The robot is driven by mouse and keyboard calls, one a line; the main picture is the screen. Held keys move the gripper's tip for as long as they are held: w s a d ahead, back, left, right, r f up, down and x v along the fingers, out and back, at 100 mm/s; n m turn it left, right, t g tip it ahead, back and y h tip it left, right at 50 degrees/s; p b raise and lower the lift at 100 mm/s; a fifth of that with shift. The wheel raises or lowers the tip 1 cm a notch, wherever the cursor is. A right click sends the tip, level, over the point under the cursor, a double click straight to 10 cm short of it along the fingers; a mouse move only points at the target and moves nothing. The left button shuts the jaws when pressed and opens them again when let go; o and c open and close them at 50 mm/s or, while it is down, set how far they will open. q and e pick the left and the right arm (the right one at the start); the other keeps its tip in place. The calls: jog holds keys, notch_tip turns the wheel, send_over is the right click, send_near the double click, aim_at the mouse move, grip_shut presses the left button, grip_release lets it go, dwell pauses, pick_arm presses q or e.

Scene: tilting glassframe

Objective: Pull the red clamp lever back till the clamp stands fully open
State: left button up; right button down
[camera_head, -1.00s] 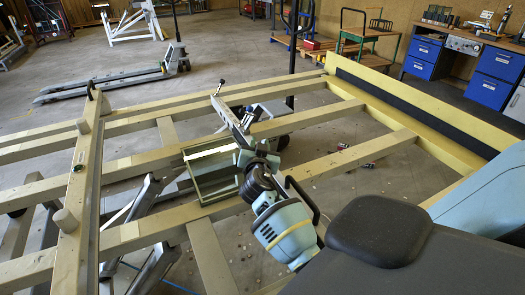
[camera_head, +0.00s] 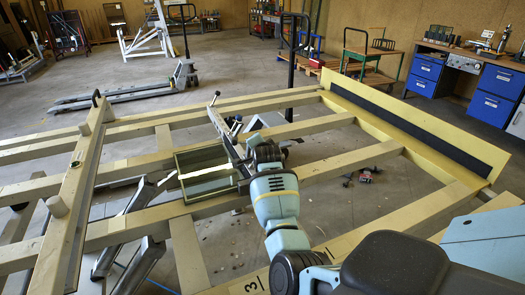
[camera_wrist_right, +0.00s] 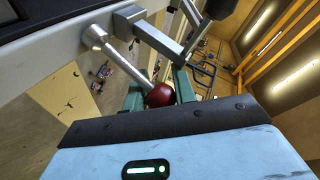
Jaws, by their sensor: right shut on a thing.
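The clamp lever shows in the right wrist view as a steel rod ending in a dark red ball knob (camera_wrist_right: 160,96). My right gripper (camera_wrist_right: 158,88) is shut on the knob, with a green finger on each side. The rod runs up and left from the knob to a pale metal bar (camera_wrist_right: 60,55). In the head view my right gripper (camera_head: 244,168) is beside a slanted metal clamp arm (camera_head: 222,128) on the wooden frame. The knob is hidden there by my wrist. How far the clamp is open cannot be told. My left gripper is in neither view.
A small glass pane (camera_head: 208,188) is close left of my right gripper. Yellowish beams (camera_head: 150,225) form an open lattice around it. A tall black post (camera_head: 293,60) stands behind. Small red and dark items (camera_head: 365,176) lie on the floor.

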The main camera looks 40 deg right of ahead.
jog(key=shift+s+d+f+m+y, duration=0.1)
jog(key=shift+d+f+m+y, duration=0.1)
jog(key=shift+d+m+y, duration=0.3)
jog(key=shift+a, duration=0.1)
jog(key=c, duration=1.1)
grip_release()
jog(key=shift+c, duration=0.2)
jog(key=shift+f+p, duration=0.1)
jog(key=shift+p, duration=0.2)
